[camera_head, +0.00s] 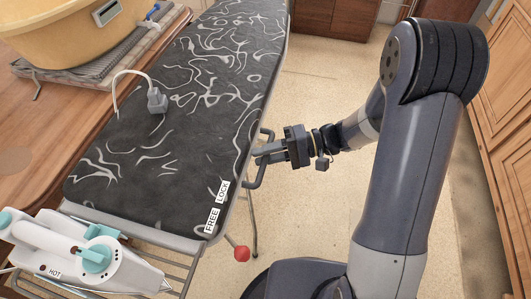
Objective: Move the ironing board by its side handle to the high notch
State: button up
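The ironing board (185,75), with a black cover and white swirls, runs from the lower left to the top. Its dark side handle (256,183) sticks out from the right edge. My gripper (264,154) comes in from the right at the handle, with its fingers pointing left towards the board's edge. The fingers overlap the handle in this view; I cannot tell whether they are closed around it. A red knob (242,254) shows below that corner. No height notches can be made out.
A white and teal iron (85,250) marked HOT rests on a rack at the lower left. A grey plug with a white cord (156,100) lies on the board. A wooden counter (25,135) with a yellow tub (65,35) is at left. Cabinets stand right; the floor between is clear.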

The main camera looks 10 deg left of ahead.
grip_shut()
dwell(0.3)
notch_tip(320, 180, up, 8)
jog(key=p, duration=0.3)
jog(key=shift+w, duration=0.15)
grip_release()
jog(key=shift+f, duration=0.1)
jog(key=shift+f, duration=0.1)
